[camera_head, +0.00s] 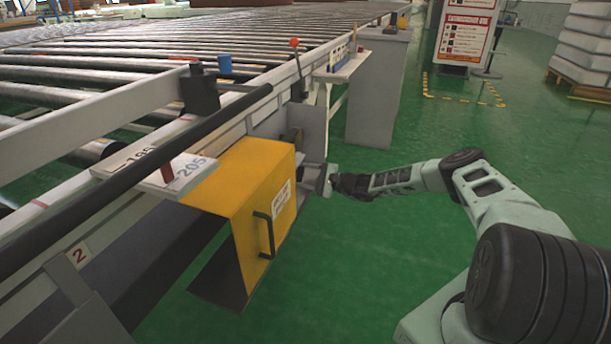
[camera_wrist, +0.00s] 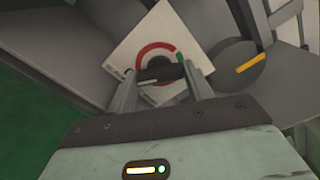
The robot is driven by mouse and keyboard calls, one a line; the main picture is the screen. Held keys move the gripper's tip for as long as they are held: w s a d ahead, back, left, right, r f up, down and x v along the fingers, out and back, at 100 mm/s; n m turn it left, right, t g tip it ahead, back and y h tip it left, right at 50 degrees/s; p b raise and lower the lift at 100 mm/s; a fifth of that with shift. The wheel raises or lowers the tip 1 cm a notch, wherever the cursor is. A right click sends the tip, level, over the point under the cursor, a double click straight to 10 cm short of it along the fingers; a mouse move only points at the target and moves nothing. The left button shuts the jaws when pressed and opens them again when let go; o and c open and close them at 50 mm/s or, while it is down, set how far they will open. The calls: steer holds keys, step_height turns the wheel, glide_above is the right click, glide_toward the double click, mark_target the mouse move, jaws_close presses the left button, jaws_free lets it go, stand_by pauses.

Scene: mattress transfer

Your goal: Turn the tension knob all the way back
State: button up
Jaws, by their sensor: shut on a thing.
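In the wrist view my gripper (camera_wrist: 162,76) is shut on a dark bar-like knob (camera_wrist: 160,74), one finger at each end. The knob sits in front of a white square plate (camera_wrist: 150,37) that looks tilted in the picture. A red arc (camera_wrist: 145,50) and a short green mark (camera_wrist: 179,57) are printed around the knob. The gripper hides the lower part of the plate. In the head view my gripper (camera_head: 331,181) reaches the conveyor's side just right of the yellow box; the knob is too small to make out there.
A grey disc (camera_wrist: 236,66) with a yellow bar is right of the plate. The yellow box (camera_head: 236,190) with a black handle (camera_head: 264,235) juts from the conveyor (camera_head: 120,75). A grey cabinet (camera_head: 378,95) stands beyond. The green floor (camera_head: 350,270) is clear around my arm.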

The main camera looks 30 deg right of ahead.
steer(key=shift+f, duration=0.1)
stand_by(0.3)
steer(key=shift+n, duration=0.3)
steer(key=o, duration=1)
steer(key=p+v, duration=0.3)
steer(key=v, duration=1.4)
steer(key=shift+s+d+p, duration=0.2)
steer(key=shift+p, duration=0.2)
